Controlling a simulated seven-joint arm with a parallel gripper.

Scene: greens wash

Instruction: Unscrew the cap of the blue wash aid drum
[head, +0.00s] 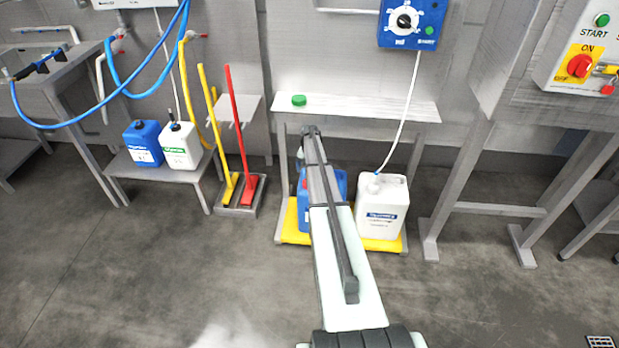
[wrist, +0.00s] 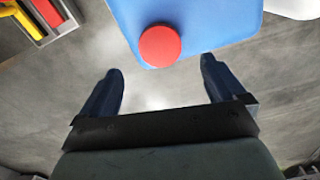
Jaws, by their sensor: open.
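The blue drum (wrist: 215,18) with a round red cap (wrist: 160,46) fills the top of the wrist view. In the head view the blue drum (head: 341,184) stands on a yellow tray (head: 290,236) under the shelf, partly hidden behind my arm. My gripper (wrist: 160,68) is open and empty, its two dark fingers spread wide. In the wrist view the cap lies just beyond the fingertips, roughly centred between them. The cap is on the drum and the fingers do not touch it. My fingers are not clear in the head view.
A white drum (head: 381,213) with a hose (head: 408,115) stands on the tray to the right. A green cap (head: 299,100) lies on the shelf (head: 365,106) above. Another blue drum (head: 143,146) and white container (head: 181,150) sit on a low stand left, near yellow and red tools (head: 240,130).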

